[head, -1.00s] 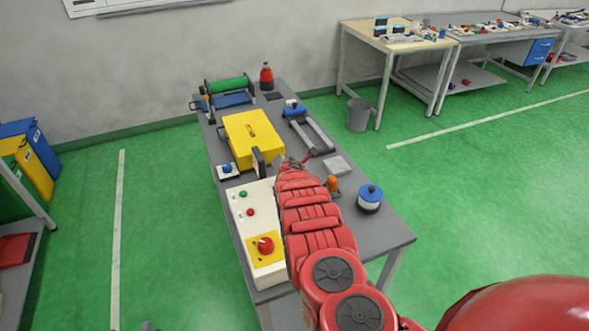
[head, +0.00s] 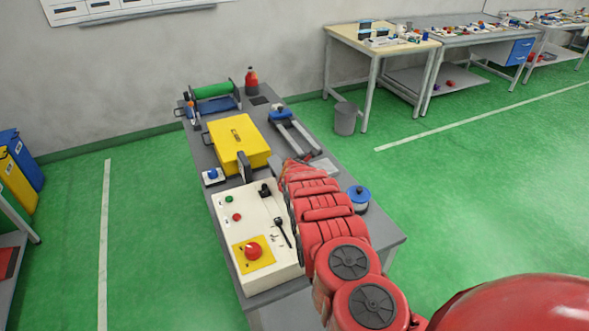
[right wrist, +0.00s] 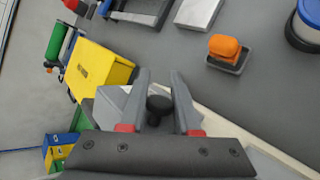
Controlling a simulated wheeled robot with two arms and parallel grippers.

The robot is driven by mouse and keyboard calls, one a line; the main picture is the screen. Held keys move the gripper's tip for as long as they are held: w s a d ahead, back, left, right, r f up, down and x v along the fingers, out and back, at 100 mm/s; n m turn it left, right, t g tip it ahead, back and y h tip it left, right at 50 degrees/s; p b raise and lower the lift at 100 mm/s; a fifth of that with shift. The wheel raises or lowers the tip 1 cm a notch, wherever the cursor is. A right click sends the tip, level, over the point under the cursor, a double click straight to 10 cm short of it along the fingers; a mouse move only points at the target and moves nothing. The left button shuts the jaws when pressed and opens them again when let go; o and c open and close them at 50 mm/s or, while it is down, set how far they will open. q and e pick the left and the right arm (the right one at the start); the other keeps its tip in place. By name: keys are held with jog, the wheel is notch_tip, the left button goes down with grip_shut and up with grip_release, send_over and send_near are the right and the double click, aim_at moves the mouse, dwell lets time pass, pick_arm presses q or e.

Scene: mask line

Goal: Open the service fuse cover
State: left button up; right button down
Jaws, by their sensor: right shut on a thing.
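The white control box (head: 237,262) stands at the near left of the table, with buttons, a red rotary knob (head: 253,250) on a yellow plate, a black knob (head: 265,190) and a black lever (head: 282,232) on top. Nothing in view is clearly marked as the fuse cover. My right gripper (right wrist: 158,100) is shut on a black knob (right wrist: 159,107), seen between its fingers in the right wrist view. A light grey plate (right wrist: 112,103) lies beside the fingers; I cannot tell whether it belongs to the knob. In the head view my right arm hides the gripper's contact. My left gripper is not in view.
A yellow box (head: 238,143) stands beyond the control box, with a dark upright plate (head: 245,167) at its front. A blue-lidded jar (head: 358,196) is right of my arm. An orange knob on a base (right wrist: 228,47) sits on the open grey tabletop.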

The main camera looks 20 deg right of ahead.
jog(key=shift+s+f, duration=0.2)
jog(key=shift+f, duration=0.25)
jog(key=shift+s+f, duration=0.2)
jog(key=shift+f, duration=0.25)
jog(key=c, duration=1)
grip_release()
jog(key=shift+o, duration=1.3)
jog(key=shift+s, duration=0.1)
jog(key=shift+o, duration=0.5)
jog(key=shift+a+r, duration=0.1)
jog(key=shift+r, duration=0.05)
jog(key=shift+w+r, duration=0.1)
jog(key=shift+w, duration=0.2)
jog(key=shift+w+r, duration=0.1)
jog(key=shift+r, duration=0.1)
